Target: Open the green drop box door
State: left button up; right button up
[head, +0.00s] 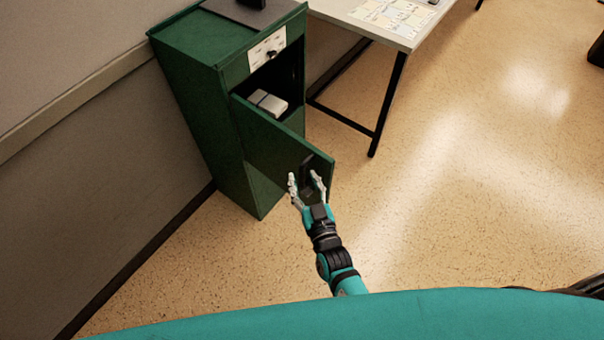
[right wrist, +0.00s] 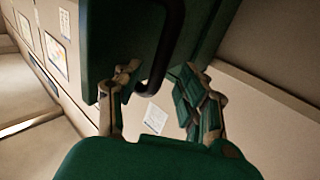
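The green drop box (head: 215,100) stands against the wall at the left in the head view. Its door (head: 265,140) is swung outward, and the inside shows. The door also shows in the right wrist view (right wrist: 120,35), with its black handle (right wrist: 168,50). My right gripper (head: 306,178) is at the door's free edge, by the handle. In the right wrist view its fingers (right wrist: 158,72) are spread apart, with the handle's lower end between them. I cannot tell whether they touch it. My left gripper is not in view.
A pale stack (head: 268,102) lies inside the box. A label panel with a dark knob (head: 271,53) is above the opening. A table (head: 385,25) with dark legs stands to the right of the box.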

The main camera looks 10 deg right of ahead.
jog(key=s+d, duration=0.1)
jog(key=s, duration=0.8)
jog(key=shift+s+d, duration=0.2)
jog(key=shift+d, duration=0.1)
jog(key=s+d+f+g, duration=0.1)
jog(key=s+f+g, duration=0.2)
jog(key=f, duration=0.5)
jog(key=s+d+f+n+g, duration=0.1)
jog(key=s+f+g, duration=0.25)
jog(key=f, duration=0.55)
jog(key=s+d+f+g, duration=0.2)
jog(key=s+f, duration=0.2)
jog(key=f, duration=0.4)
jog(key=s+d+f+g+h, duration=0.1)
jog(key=s+d+f+g, duration=0.3)
jog(key=s+f, duration=0.3)
jog(key=s+d+f+g+h, duration=0.1)
jog(key=s+d+f+g, duration=0.3)
jog(key=s, duration=0.9)
jog(key=d+f, duration=0.2)
jog(key=d, duration=0.1)
jog(key=shift+s+f+h, duration=0.35)
jog(key=shift+h, duration=0.05)
